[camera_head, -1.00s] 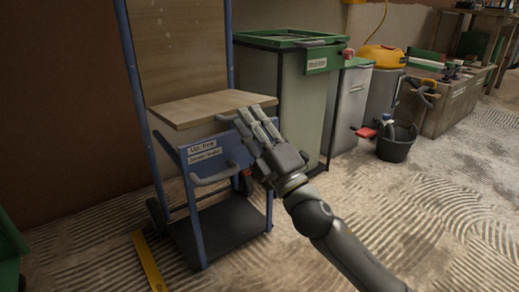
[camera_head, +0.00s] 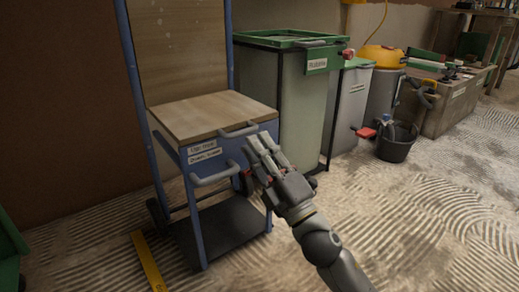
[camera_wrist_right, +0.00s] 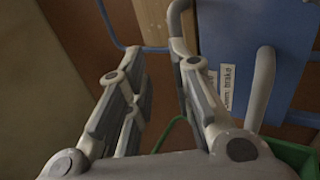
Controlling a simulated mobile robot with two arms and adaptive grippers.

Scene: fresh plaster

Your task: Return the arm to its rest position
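My right gripper (camera_head: 258,145) is in front of the blue trolley (camera_head: 196,225), right of its labels. Its fingers look apart and empty in the right wrist view (camera_wrist_right: 158,75). The trolley has a wooden top board (camera_head: 205,112). A grey upper handle (camera_head: 238,131) is at the board's front edge and a grey lower handle (camera_head: 213,177) is on the blue front. White labels (camera_head: 203,151) there seem to read "Up: free" and "Down: brake". The gripper appears apart from both handles, though the gap is hard to judge. My left gripper is not in view.
A green-rimmed bin (camera_head: 300,95) stands right of the trolley, with a grey bin (camera_head: 350,105) beyond it. A black bucket (camera_head: 396,145) is farther right. A yellow strip (camera_head: 148,262) lies on the floor at lower left. The ridged floor (camera_head: 430,220) at right is clear.

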